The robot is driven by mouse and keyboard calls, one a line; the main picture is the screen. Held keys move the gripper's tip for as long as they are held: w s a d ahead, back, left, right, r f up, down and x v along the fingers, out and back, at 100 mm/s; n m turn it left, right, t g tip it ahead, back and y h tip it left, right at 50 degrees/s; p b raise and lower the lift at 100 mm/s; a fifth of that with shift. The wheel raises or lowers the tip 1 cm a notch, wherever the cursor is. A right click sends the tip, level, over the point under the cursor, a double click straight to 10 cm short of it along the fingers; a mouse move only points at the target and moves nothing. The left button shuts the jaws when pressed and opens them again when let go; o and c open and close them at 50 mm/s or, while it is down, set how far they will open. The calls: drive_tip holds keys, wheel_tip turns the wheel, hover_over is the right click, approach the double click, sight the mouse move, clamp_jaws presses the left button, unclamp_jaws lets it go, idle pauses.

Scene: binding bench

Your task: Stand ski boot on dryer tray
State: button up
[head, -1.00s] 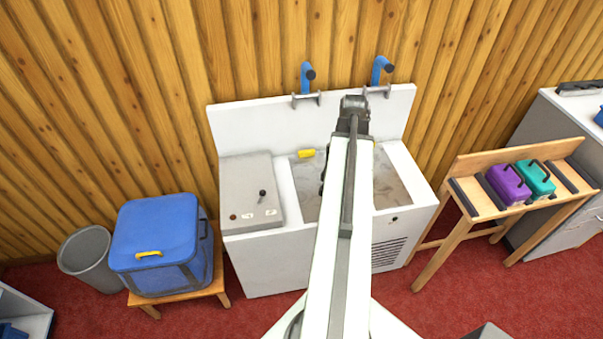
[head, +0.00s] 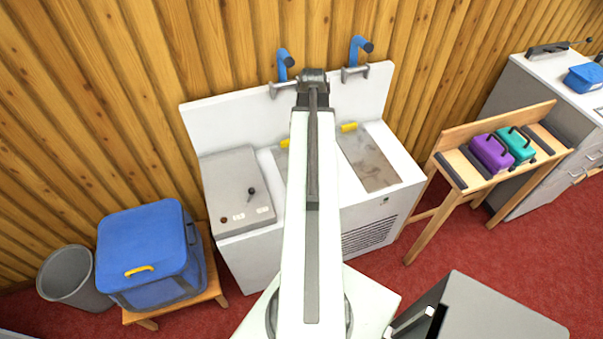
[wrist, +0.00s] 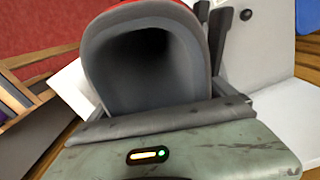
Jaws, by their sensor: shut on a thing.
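A ski boot (wrist: 112,62) fills the upper middle of the wrist view. It has a red rim and a dark grey liner, with its opening facing the camera; its lower part is hidden. My gripper (wrist: 150,118) is shut on the boot, its grey-green body with a small lit indicator in front. In the head view my arm hides both gripper and boot. A white unit (head: 405,195) stands against the wall, with a recessed grey tray (head: 372,165) that looks like the dryer tray. Yellow pieces (head: 349,127) sit at its back edge.
Two blue pegs (head: 361,52) stick out above the unit. A grey lidded panel (head: 237,185) with a lever is on its left. A blue box (head: 145,245) and a grey bin (head: 68,278) stand left. A wooden bench (head: 455,170) holds purple (head: 490,152) and teal (head: 518,145) cases.

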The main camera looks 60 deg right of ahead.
drive_tip(key=n, duration=0.1)
drive_tip(key=d+r+n+p, duration=0.1)
drive_tip(key=r+n, duration=0.1)
drive_tip(key=n, duration=0.1)
drive_tip(key=shift+s+d+r+p, duration=0.15)
drive_tip(key=shift+s+d+p, duration=0.1)
drive_tip(key=shift+s+p, duration=0.15)
drive_tip(key=n, duration=0.1)
drive_tip(key=d+r+n+p, duration=0.1)
drive_tip(key=n, duration=0.1)
drive_tip(key=shift+s+t, duration=0.2)
drive_tip(key=shift+t, duration=0.1)
wheel_tip(320, 180, down, 10)
drive_tip(key=b, duration=1)
drive_tip(key=shift+f, duration=0.25)
drive_tip(key=o, duration=1.7)
drive_tip(key=shift+r, duration=0.1)
drive_tip(key=shift+o, duration=0.2)
wheel_tip(320, 180, up, 12)
drive_tip(key=p, duration=1.2)
drive_tip(key=shift+s+a, duration=0.15)
drive_tip(key=shift+s, duration=0.1)
drive_tip(key=shift+r, duration=0.1)
